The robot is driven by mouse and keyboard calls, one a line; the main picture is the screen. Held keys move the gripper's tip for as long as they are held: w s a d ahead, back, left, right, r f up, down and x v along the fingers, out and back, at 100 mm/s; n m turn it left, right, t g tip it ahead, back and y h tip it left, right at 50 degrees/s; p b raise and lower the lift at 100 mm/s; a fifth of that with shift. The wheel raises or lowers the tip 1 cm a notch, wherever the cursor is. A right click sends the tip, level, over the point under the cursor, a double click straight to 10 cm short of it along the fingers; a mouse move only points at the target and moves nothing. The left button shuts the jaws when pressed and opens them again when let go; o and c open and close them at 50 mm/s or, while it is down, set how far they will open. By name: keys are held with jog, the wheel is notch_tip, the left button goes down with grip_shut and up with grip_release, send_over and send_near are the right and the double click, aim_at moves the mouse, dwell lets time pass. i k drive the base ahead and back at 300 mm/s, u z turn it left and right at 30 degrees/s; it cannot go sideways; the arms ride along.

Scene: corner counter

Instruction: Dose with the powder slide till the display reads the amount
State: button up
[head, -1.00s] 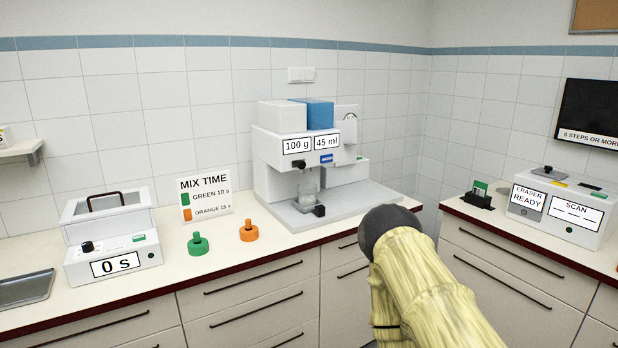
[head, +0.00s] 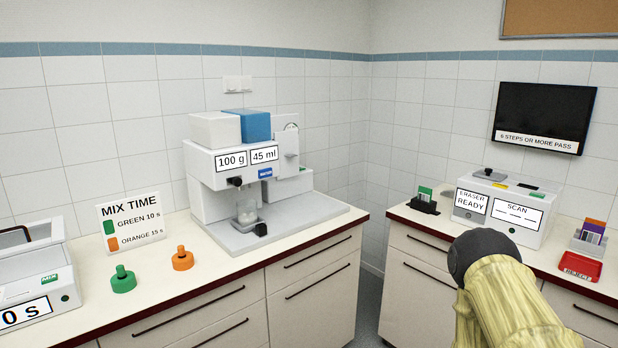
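The dosing machine (head: 209,186) stands on the left counter, with a white box (head: 214,130) and a blue box (head: 251,125) on top. Its front carries two labels, "100 g" (head: 231,161) and "45 ml" (head: 264,154). A dark knob (head: 235,181), perhaps the powder slide, sits under the "100 g" label. A clear cup (head: 246,212) stands below it on the machine's base, beside a black knob (head: 260,229). I cannot see its contents. My arm shows at the lower right, apart from the machine; the gripper's fingers are not visible.
A "MIX TIME" sign (head: 131,220), a green weight-shaped piece (head: 123,279) and an orange one (head: 182,258) stand left of the machine. A mixer (head: 30,285) is cut off at far left. The right counter holds a scanner (head: 500,205), card holders and a red reject tray (head: 580,266).

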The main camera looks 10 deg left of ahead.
aim_at(237, 180)
jog(key=z, duration=0.2)
jog(key=i, duration=1.3)
jog(key=u, duration=0.6)
